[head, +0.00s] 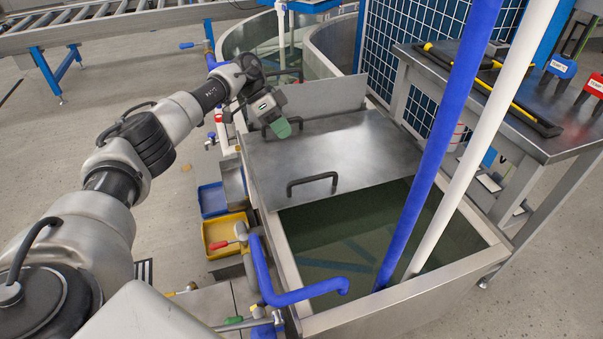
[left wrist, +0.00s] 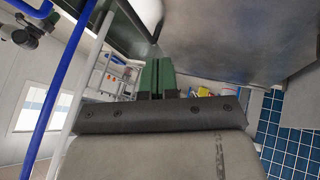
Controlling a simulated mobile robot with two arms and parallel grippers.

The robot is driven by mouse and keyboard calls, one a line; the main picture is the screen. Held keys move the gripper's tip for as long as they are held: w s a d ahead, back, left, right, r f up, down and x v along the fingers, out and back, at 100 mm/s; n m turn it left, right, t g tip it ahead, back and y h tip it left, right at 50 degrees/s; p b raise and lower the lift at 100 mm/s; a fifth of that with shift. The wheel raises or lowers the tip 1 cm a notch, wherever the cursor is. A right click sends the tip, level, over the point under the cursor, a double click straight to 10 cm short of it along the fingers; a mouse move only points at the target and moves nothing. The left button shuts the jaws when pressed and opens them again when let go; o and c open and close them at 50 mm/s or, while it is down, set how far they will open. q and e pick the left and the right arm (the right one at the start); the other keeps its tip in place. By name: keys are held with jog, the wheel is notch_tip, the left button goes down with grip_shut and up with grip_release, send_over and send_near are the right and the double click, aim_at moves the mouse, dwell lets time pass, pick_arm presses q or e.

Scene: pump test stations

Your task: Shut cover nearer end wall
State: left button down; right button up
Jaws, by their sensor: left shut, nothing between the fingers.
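A flat grey metal cover (head: 350,146) lies over the far part of the tank (head: 486,262), with a black handle (head: 312,184) near its front edge. A second dark handle (head: 268,131) shows beside my left gripper (head: 283,127); I cannot tell which panel it belongs to. A pale metal panel (head: 325,97) stands raised behind the flat cover. My left gripper is shut and empty, its green fingertips close above the cover's left far part; contact is unclear. In the left wrist view its green fingers (left wrist: 152,78) are together, below a large grey metal sheet (left wrist: 235,35).
The tank's near part is open over dark water (head: 350,235). A blue pipe (head: 440,140) and a white pipe (head: 490,135) rise in front at right. A blue valve pipe (head: 300,294) crosses the left rim. A steel bench (head: 540,140) stands right.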

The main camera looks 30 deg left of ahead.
pick_arm(q)
jog(key=a, duration=0.2)
jog(key=n+b, duration=0.1)
jog(key=b, duration=0.1)
send_near(295, 187)
jog(key=w, duration=0.1)
jog(key=w+d, duration=0.1)
jog(key=w, duration=0.1)
jog(key=shift+d+r+g+y, duration=0.2)
jog(key=shift+d+g+y, duration=0.1)
jog(key=shift+d+g, duration=0.1)
jog(key=d, duration=0.1)
jog(key=s+d+f, duration=0.1)
jog(key=d+f, duration=0.1)
jog(key=shift+s, duration=0.35)
jog(key=shift+s+d+f, duration=0.15)
jog(key=shift+s+d, duration=0.25)
jog(key=shift+d, duration=0.15)
pick_arm(e)
jog(key=shift+v, duration=2.1)
jog(key=shift+d+r, duration=0.15)
